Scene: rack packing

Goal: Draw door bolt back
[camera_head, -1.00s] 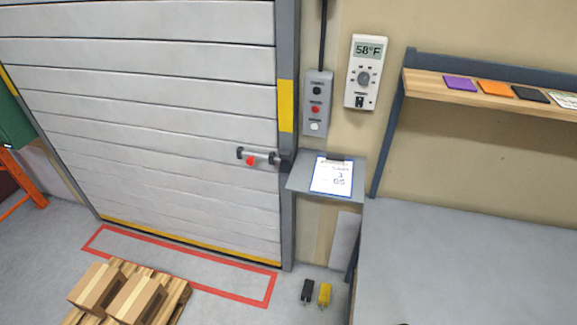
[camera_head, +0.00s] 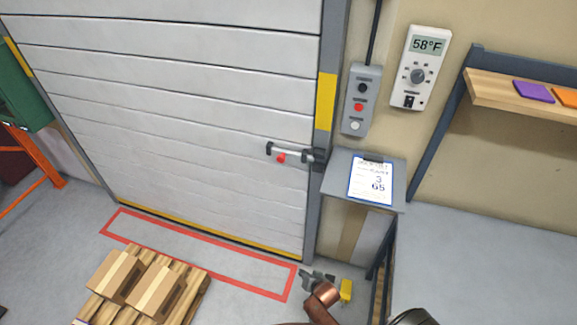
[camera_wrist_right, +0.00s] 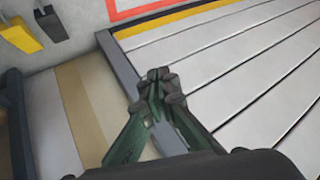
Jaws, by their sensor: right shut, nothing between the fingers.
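The door bolt (camera_head: 294,155) is a dark bar with a red knob (camera_head: 281,158), mounted on the right side of the white slatted door (camera_head: 190,110). Its right end reaches the dark bracket at the grey door frame. My right gripper (camera_head: 308,276) is low in the head view, below the bolt and apart from it, in front of the foot of the door frame. In the right wrist view the fingers (camera_wrist_right: 158,82) are shut together and empty, with the door and frame behind them. The bolt is not seen in that view. My left gripper is not in view.
A grey shelf with a clipboard (camera_head: 371,180) juts out right of the bolt. A button box (camera_head: 361,98) and thermostat (camera_head: 420,68) hang above. A pallet with boxes (camera_head: 150,290) stands at lower left. A yellow object (camera_head: 346,290) is on the floor by my right gripper.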

